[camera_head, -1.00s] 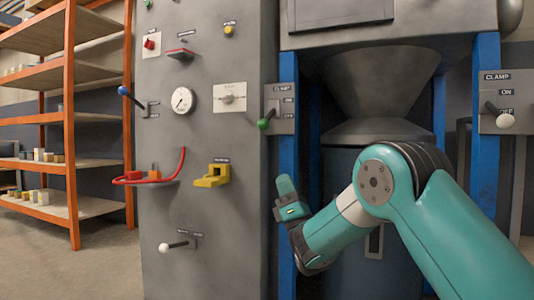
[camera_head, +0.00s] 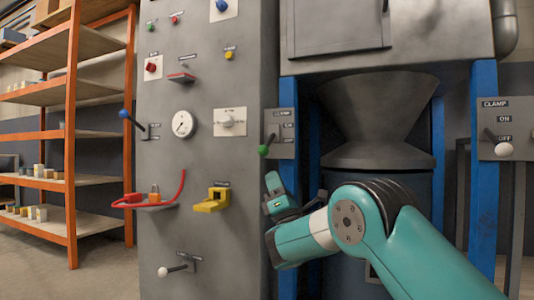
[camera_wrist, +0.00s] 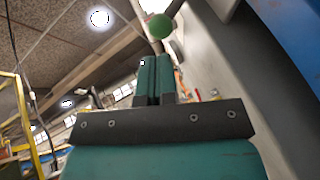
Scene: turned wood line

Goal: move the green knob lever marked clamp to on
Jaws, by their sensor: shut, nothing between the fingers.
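The green knob (camera_head: 263,150) is the end of a lever on a grey plate (camera_head: 287,134) labelled CLAMP, mounted beside the blue post in the head view. The lever slants down to the left from the plate, with its knob near the lower label; the small labels are too blurred to read surely. My gripper (camera_head: 272,181) is just below the knob, pointing up, apart from it. In the wrist view the green knob (camera_wrist: 160,26) is beyond the tips of my gripper (camera_wrist: 154,62), whose fingers are together and empty.
A second CLAMP plate (camera_head: 507,128) with a white knob (camera_head: 505,149) is at the right.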

